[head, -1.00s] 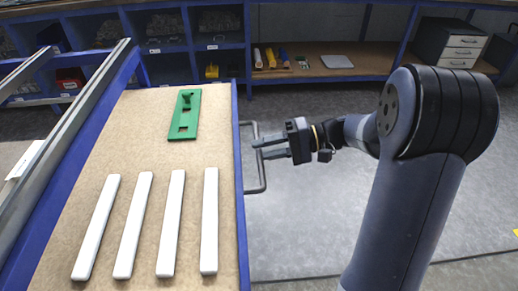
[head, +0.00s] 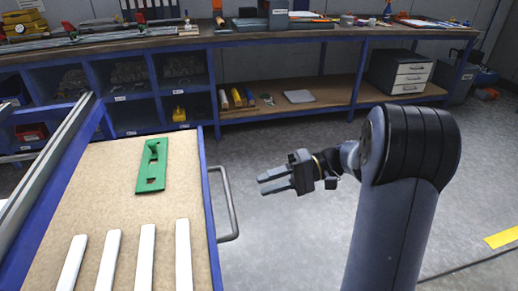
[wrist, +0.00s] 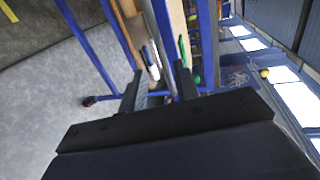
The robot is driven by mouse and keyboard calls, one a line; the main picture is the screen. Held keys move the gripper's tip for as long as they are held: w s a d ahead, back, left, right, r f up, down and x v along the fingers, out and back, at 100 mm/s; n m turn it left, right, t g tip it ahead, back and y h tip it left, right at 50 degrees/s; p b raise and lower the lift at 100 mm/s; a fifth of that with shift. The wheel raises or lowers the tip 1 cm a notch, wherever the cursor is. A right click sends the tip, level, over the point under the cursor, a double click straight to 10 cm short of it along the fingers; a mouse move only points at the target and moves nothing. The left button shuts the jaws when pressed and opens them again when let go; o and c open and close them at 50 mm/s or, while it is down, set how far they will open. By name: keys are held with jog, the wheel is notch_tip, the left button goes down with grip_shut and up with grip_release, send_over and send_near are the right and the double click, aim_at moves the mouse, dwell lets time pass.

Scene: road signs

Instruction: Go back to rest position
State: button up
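My gripper (head: 272,182) is held out to the right of the cart, in the air over the grey floor. Its two fingers are apart with nothing between them in the head view. In the wrist view my gripper (wrist: 156,92) also shows its fingers spread, with the cart's side beyond them. My arm stands upright at the right of the head view, bent at the elbow toward the cart.
A blue-framed cart with a tan top (head: 95,205) holds a green plate (head: 152,175) and several white bars (head: 146,258). Its metal handle (head: 229,205) juts toward my gripper. A workbench (head: 330,35) with drawers (head: 398,71) stands behind. Floor between is clear.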

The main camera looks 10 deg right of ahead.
aim_at(227, 195)
jog(key=b+x, duration=0.1)
jog(key=x, duration=1)
jog(key=shift+r, duration=0.15)
